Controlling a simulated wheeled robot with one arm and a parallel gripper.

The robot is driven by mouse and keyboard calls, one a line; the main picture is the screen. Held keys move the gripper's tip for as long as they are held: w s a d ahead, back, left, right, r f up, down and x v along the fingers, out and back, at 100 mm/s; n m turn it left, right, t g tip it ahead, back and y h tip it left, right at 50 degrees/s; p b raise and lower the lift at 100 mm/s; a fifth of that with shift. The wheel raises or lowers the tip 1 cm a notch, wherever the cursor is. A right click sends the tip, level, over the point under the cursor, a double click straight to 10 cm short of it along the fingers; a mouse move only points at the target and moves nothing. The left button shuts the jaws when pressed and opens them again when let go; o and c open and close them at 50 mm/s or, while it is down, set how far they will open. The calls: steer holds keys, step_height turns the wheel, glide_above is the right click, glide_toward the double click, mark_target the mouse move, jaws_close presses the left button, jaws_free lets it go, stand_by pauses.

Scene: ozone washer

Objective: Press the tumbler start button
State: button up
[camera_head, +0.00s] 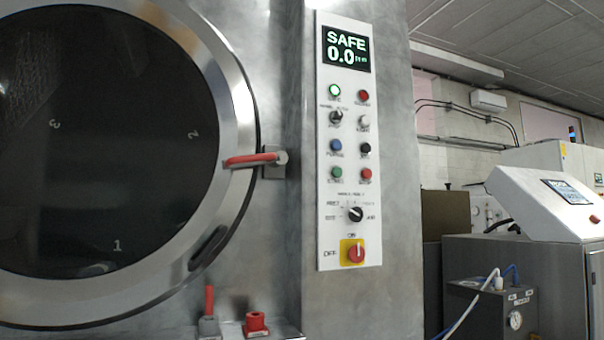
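A white control panel (327,225) is fixed upright on the steel machine front. It bears a green lit lamp or button (335,91), a red one (364,96), a black selector (336,117) and a white button (364,121). Below are a blue button (336,145), a black button (365,148), a green button (336,172) and a red button (365,174). The small labels are too blurred to tell which is the tumbler start button. A display (346,49) above reads SAFE and 0.0. My gripper is not in view.
A round dark door (100,150) with a steel rim and red handle (252,160) is left of the panel. Lower on the panel are a rotary selector (355,214) and a red OFF/ON switch (356,253). Another machine (545,200) stands at right.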

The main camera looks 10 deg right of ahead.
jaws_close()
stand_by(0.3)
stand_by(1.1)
